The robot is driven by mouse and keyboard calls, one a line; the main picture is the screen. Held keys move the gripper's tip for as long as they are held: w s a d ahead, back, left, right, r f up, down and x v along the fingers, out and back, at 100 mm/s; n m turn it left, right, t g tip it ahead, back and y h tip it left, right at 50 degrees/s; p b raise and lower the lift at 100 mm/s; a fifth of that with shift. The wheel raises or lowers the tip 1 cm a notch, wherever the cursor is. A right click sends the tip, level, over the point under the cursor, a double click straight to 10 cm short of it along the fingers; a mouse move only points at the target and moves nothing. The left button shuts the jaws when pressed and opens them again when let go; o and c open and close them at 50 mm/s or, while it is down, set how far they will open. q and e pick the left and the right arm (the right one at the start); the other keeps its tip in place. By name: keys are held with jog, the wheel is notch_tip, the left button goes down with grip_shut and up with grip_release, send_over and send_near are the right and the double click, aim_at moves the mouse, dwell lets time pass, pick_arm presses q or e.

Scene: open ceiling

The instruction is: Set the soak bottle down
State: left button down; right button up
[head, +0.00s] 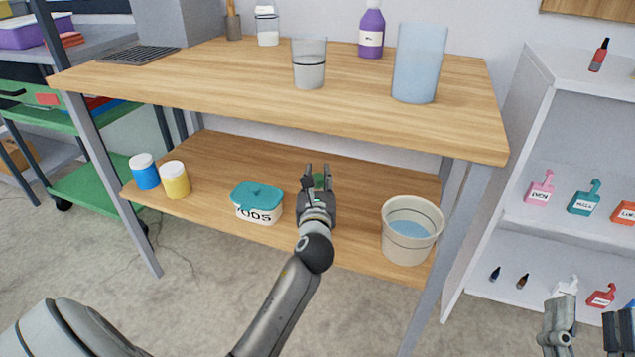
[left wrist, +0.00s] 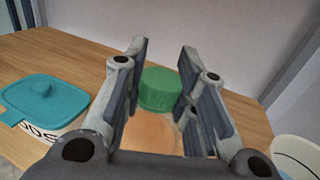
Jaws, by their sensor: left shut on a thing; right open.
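The soak bottle, which I take to be the green-capped thing, shows in the left wrist view (left wrist: 158,88) between my left fingers, with a peach-coloured part below the green cap. In the head view only a bit of green (head: 319,180) shows. My left gripper (head: 318,172) is shut on it, over the lower shelf (head: 345,240) of the wooden table. I cannot tell whether the bottle's base touches the shelf. My right gripper (head: 588,325) is open and empty at the bottom right, in front of the white shelving.
On the lower shelf, a teal-lidded white tub (head: 257,203) stands left of my left gripper and a cream bucket (head: 410,232) right of it. Blue (head: 145,172) and yellow (head: 175,181) jars stand far left. The table top (head: 230,85) overhangs this shelf.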

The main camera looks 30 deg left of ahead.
jog(key=shift+s+r, duration=0.1)
jog(key=shift+r, duration=0.2)
pick_arm(q)
jog(key=c, duration=1.2)
grip_release()
jog(key=shift+f, duration=0.15)
jog(key=shift+o, duration=0.2)
